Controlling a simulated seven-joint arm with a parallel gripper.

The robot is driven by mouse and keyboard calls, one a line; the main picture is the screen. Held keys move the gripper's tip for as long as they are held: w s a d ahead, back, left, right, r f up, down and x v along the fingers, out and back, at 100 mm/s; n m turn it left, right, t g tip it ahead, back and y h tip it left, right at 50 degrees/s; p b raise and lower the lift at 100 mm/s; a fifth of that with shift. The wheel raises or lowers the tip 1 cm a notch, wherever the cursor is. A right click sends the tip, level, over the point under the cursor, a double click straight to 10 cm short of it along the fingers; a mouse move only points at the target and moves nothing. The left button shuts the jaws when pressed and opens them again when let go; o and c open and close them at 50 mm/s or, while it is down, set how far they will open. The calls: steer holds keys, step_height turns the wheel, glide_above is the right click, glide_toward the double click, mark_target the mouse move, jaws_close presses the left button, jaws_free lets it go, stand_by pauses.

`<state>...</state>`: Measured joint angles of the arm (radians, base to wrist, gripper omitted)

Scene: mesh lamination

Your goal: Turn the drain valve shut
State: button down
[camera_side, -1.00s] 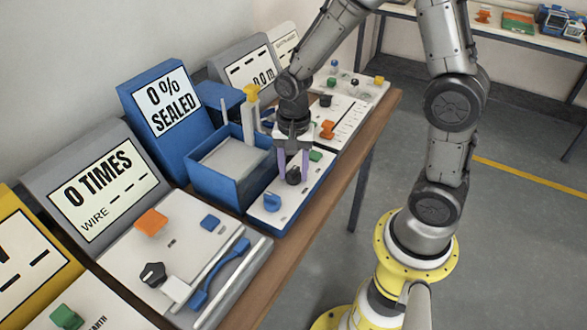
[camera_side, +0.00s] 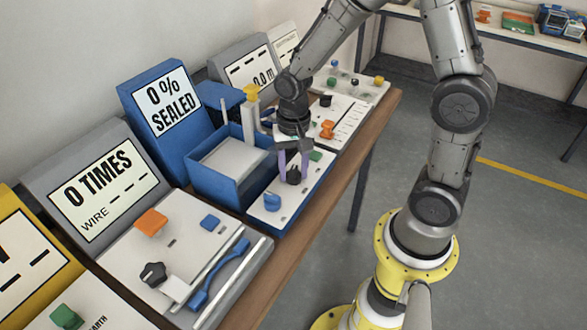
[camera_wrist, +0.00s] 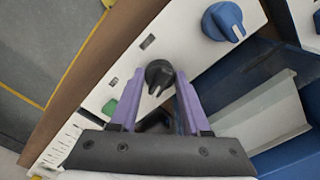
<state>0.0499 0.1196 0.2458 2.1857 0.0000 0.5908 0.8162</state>
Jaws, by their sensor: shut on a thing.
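A black knob with a white pointer line (camera_side: 293,176) stands on the white top of the blue-sided panel; it also shows in the wrist view (camera_wrist: 158,75). My gripper (camera_side: 294,167) points down over it, with a purple finger on each side. In the wrist view my gripper (camera_wrist: 156,88) is shut on the black knob. A blue knob (camera_side: 271,202) stands on the same panel, nearer the front, and shows at the top of the wrist view (camera_wrist: 223,21). I cannot read any label that says which knob is the drain valve.
A blue open tank (camera_side: 215,190) stands left of the knobs, below a display reading "0 % SEALED" (camera_side: 168,107). A yellow-topped post (camera_side: 251,110) rises behind it. A green button (camera_side: 315,156) sits close to my gripper. An orange knob (camera_side: 327,129) is farther back.

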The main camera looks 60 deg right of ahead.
mark_target(294, 170)
steer(key=n, duration=1.1)
steer(key=shift+n, duration=1.6)
steer(key=shift+c, duration=1.9)
jaws_free()
step_height(294, 170, up, 14)
